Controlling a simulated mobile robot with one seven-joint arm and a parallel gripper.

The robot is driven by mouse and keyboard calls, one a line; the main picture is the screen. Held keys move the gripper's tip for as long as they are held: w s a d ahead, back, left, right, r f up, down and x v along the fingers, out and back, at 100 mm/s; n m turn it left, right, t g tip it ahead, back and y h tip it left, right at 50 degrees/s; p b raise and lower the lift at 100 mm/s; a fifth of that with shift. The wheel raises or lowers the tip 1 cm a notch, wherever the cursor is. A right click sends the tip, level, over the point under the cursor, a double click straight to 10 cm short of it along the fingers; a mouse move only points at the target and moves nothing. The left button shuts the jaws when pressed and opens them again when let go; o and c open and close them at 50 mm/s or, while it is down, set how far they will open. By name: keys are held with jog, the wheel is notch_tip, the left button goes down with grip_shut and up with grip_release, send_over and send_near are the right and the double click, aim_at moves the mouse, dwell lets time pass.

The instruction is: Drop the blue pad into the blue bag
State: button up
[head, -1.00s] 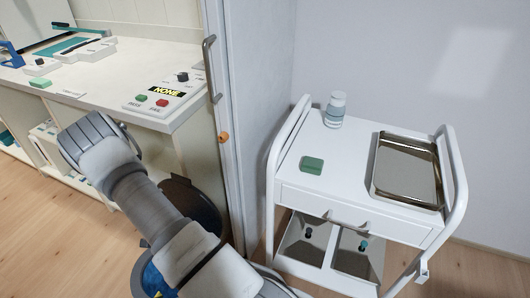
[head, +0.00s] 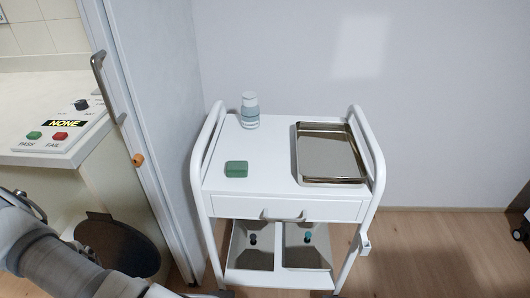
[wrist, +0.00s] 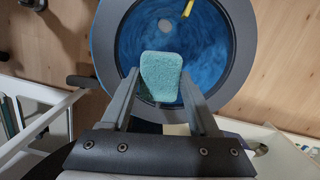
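In the wrist view, a light teal-blue pad (wrist: 161,74) sits between the fingertips of my gripper (wrist: 160,88). Both fingers appear to press on its side edges. Below it is a round grey-rimmed bin lined with a blue bag (wrist: 125,45). The pad is seen over the bag's opening, but its height above the bag is hard to tell. A yellow item (wrist: 188,8) shows at the far side of the bag. In the head view, my arm enters at lower left, and my gripper and the bag are out of frame.
A white trolley (head: 285,207) holds a green block (head: 236,169), a bottle (head: 250,110) and a metal tray (head: 330,175). A dark round lid (head: 118,245) stands at lower left, below a counter with a PASS/FAIL panel (head: 60,130). Open floor lies right of the trolley.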

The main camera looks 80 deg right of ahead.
jog(key=o, duration=0.5)
jog(key=shift+r, duration=0.1)
notch_tip(320, 180, up, 17)
jog(key=w+d+p, duration=0.1)
jog(key=d+p, duration=0.1)
jog(key=p, duration=0.2)
jog(key=shift+d, duration=0.2)
jog(key=shift+r, duration=0.1)
